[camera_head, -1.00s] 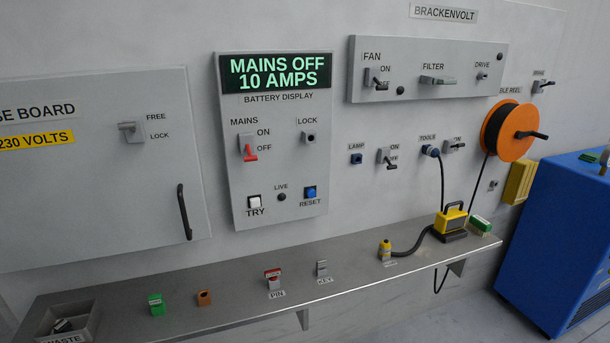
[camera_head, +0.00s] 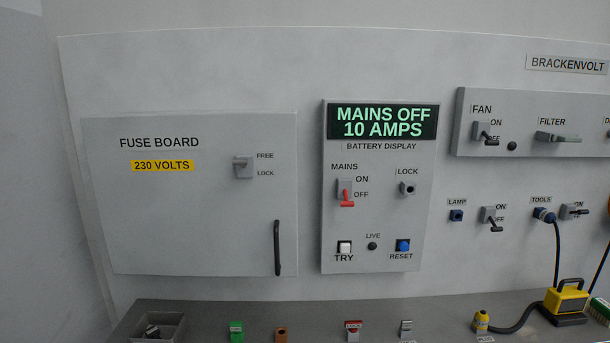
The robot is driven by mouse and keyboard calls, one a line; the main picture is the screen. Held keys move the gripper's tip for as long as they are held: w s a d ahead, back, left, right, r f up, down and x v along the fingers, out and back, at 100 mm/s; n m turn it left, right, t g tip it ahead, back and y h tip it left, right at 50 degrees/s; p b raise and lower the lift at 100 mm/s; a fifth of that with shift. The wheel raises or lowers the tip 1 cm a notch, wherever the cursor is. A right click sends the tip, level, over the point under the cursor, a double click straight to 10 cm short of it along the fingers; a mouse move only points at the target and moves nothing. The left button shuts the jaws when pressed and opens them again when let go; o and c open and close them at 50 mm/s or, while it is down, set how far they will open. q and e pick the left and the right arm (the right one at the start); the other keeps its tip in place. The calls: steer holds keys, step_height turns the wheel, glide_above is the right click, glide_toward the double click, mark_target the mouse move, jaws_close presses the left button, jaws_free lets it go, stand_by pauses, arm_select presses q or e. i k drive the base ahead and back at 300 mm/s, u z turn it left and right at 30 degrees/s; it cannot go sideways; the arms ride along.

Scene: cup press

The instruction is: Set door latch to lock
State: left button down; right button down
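The fuse board door (camera_head: 190,230) is a grey panel at the left, shut, with a black vertical handle (camera_head: 277,248) near its right edge. The door latch (camera_head: 243,167) is a small grey block with a lever, near the door's upper right. FREE is printed at its upper right and LOCK (camera_head: 265,174) at its lower right. The lever points left, roughly level with its block's upper half; I cannot tell its exact setting. Neither of my grippers is in view.
The battery display panel (camera_head: 371,220) stands right of the door, reading MAINS OFF, 10 AMPS, with a red mains lever (camera_head: 347,198) down. A shelf (camera_head: 260,314) below bears a waste tray (camera_head: 172,326) and several small items. The wall before the door is unobstructed.

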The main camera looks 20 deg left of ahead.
mark_target(243, 163)
steer(key=k, duration=0.65)
steer(key=z, duration=0.15)
steer(key=i, duration=1.15)
steer(key=u, duration=0.85)
